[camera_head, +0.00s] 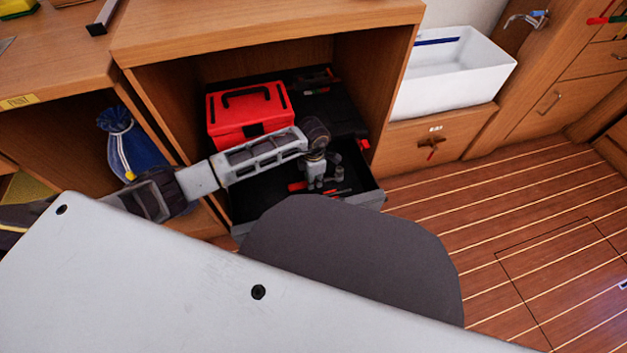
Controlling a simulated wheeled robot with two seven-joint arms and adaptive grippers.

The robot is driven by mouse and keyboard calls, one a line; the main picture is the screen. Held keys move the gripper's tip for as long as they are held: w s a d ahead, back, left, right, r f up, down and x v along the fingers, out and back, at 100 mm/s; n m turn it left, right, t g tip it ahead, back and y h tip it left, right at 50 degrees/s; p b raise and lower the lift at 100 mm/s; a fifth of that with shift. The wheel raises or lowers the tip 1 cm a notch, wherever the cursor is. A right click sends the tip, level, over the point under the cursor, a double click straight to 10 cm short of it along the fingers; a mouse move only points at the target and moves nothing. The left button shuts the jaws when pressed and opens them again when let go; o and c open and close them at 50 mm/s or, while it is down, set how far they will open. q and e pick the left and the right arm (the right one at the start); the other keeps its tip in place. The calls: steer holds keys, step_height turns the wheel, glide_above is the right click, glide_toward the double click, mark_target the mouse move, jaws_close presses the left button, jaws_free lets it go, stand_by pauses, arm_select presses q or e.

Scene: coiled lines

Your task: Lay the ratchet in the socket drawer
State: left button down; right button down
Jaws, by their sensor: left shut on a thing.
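The open socket drawer (362,198) is pulled out at the bottom of the wooden cabinet, with a dark inside and a grey front. My left gripper (316,186) points down over the drawer, low inside its outline. It is shut on the ratchet, whose red part (297,186) shows just left of the fingertips. The rest of the ratchet is hidden by the fingers and the dark drawer, and I cannot tell whether it touches the drawer floor. My right gripper is out of view.
A red toolbox (246,112) stands behind my left arm in the cabinet, beside several tools (318,82). A blue bag (131,142) sits in the left compartment. A white sink (455,75) is at the right. The wooden floor (520,220) there is clear.

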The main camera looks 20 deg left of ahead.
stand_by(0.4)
arm_select(q)
steer(key=c, duration=1.3)
jaws_free()
steer(key=shift+f, duration=0.1)
steer(key=shift+o, duration=0.2)
step_height(320, 180, up, 12)
steer(key=p, duration=0.4)
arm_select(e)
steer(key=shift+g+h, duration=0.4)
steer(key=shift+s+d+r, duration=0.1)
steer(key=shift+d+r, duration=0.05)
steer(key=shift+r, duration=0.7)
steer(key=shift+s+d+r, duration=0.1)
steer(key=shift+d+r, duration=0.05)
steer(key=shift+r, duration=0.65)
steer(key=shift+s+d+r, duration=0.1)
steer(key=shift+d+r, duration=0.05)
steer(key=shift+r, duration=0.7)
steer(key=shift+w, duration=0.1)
